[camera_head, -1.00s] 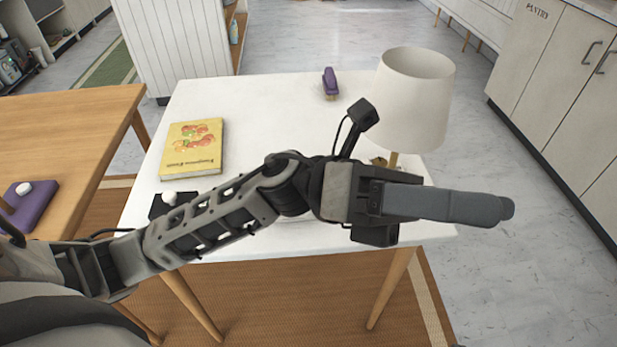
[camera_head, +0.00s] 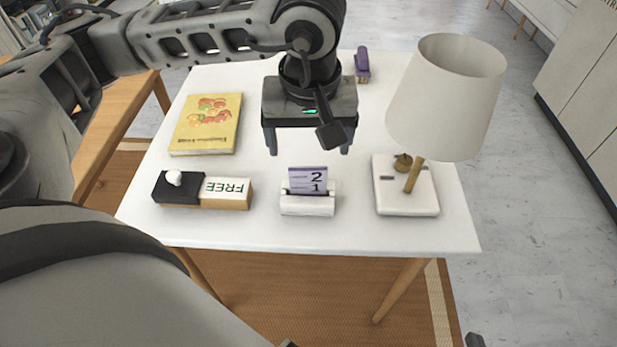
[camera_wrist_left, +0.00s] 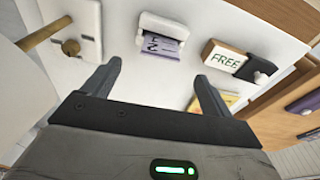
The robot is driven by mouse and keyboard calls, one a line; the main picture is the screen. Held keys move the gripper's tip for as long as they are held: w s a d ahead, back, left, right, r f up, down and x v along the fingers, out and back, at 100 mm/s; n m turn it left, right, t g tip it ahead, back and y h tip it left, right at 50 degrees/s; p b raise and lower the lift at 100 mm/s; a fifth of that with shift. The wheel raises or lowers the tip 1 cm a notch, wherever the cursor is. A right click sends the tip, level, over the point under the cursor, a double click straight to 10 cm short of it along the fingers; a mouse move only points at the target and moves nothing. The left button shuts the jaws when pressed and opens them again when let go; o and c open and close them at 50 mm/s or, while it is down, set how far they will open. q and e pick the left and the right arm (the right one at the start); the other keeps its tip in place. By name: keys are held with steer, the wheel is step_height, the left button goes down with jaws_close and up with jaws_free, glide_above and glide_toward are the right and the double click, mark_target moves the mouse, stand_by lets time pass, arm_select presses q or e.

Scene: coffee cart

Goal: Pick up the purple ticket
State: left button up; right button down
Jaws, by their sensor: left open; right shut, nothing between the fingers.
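The purple ticket (camera_head: 308,180), printed with a 2 and a 1, stands in a small white holder (camera_head: 308,206) near the front of the white table. My left gripper (camera_head: 308,150) is open and empty, pointing down behind and above the ticket. In the left wrist view the ticket (camera_wrist_left: 160,47) and holder (camera_wrist_left: 161,24) lie ahead of the spread fingers (camera_wrist_left: 159,70), apart from them. Only a dark tip of my right gripper (camera_head: 475,341) shows at the bottom edge; the rest is out of frame.
A lamp (camera_head: 445,95) with a white base (camera_head: 408,205) stands right of the holder. A FREE block (camera_head: 227,192) with a black end (camera_head: 178,188) lies left of it. A yellow book (camera_head: 207,123) is behind. A purple object (camera_head: 362,66) lies at the back.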

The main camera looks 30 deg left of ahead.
mark_target(307, 167)
arm_select(q)
steer(key=f, duration=0.3)
steer(key=w+f, duration=0.1)
steer(key=f, duration=0.2)
steer(key=a+f, duration=0.1)
steer(key=f, duration=0.2)
steer(key=shift+w+f, duration=0.15)
steer(key=shift+f, duration=0.2)
steer(key=c, duration=1)
